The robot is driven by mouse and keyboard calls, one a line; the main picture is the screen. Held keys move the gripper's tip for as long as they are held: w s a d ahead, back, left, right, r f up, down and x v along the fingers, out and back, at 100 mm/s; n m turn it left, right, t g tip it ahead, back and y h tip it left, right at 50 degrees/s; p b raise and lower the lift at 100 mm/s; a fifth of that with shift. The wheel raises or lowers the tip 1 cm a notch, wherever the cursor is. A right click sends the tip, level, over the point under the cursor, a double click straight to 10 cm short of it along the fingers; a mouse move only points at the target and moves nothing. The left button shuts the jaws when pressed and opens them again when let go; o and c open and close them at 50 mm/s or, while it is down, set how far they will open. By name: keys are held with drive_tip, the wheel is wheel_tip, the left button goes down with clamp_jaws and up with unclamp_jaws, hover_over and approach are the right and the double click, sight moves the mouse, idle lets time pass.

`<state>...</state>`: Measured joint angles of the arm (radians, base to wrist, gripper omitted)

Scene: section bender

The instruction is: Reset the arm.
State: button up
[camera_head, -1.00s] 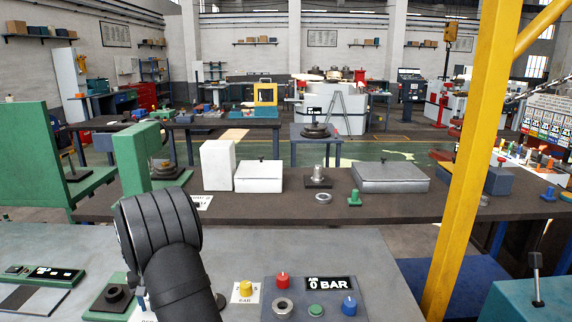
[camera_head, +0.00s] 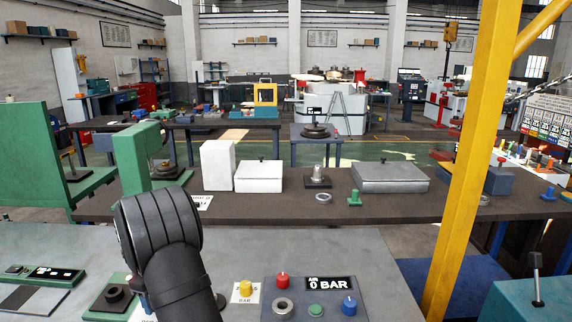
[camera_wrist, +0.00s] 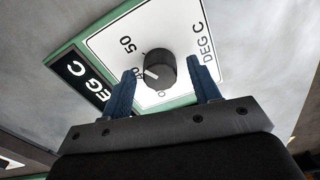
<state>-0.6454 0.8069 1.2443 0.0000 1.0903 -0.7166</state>
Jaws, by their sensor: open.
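My gripper (camera_wrist: 165,88) shows in the wrist view with its two blue fingers apart. A black round knob (camera_wrist: 160,71) with a white pointer line appears between and beyond the fingertips; I cannot tell how far away it is. The knob sits on a white dial plate (camera_wrist: 185,25) marked "50" and "DEG C" on a green-edged panel. A black display (camera_wrist: 82,80) with "EG C" visible lies at its left, partly hidden by the left finger. In the head view my dark arm stands over the near bench and the gripper is out of sight.
The near grey bench (camera_head: 240,250) carries a control box with a red button (camera_head: 282,280), a blue button (camera_head: 349,306) and a "0 BAR" display (camera_head: 330,284). A yellow knob (camera_head: 245,289) stands beside it. A yellow post (camera_head: 465,170) rises at the right.

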drive_tip(key=n, duration=0.4)
drive_tip(key=shift+n, duration=1.9)
drive_tip(key=shift+o, duration=0.4)
